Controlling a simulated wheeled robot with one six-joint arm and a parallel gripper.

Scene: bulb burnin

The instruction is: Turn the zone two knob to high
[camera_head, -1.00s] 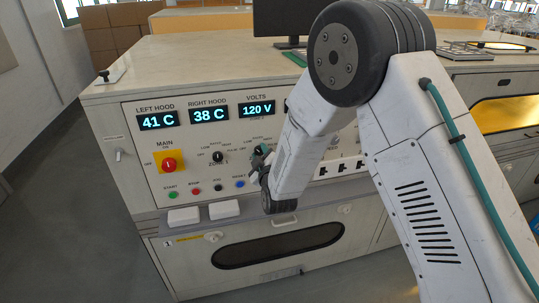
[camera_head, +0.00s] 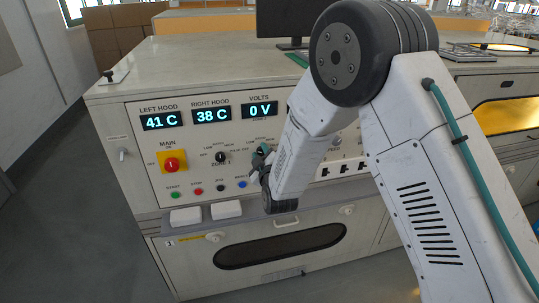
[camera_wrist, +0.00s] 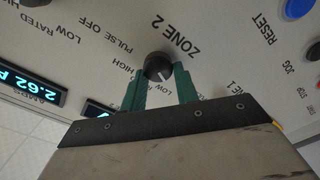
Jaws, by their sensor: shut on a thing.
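The zone two knob (camera_wrist: 155,63) is a small black round knob on the pale panel, below the upside-down ZONE 2 print in the wrist view. My gripper (camera_wrist: 161,80) has its green fingers shut on the knob from both sides. A pale mark shows on the lower right of the knob's face; which setting it points to I cannot tell. In the head view my gripper (camera_head: 262,158) is at the panel, right of the zone one knob (camera_head: 220,157), and hides the zone two knob.
The left hood display (camera_head: 161,121) reads 41 C and the right hood display (camera_head: 211,115) reads 38 C. A red main switch (camera_head: 172,162) on a yellow plate sits at the left. Start, stop and other buttons line the panel below. A monitor (camera_head: 284,22) stands on top.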

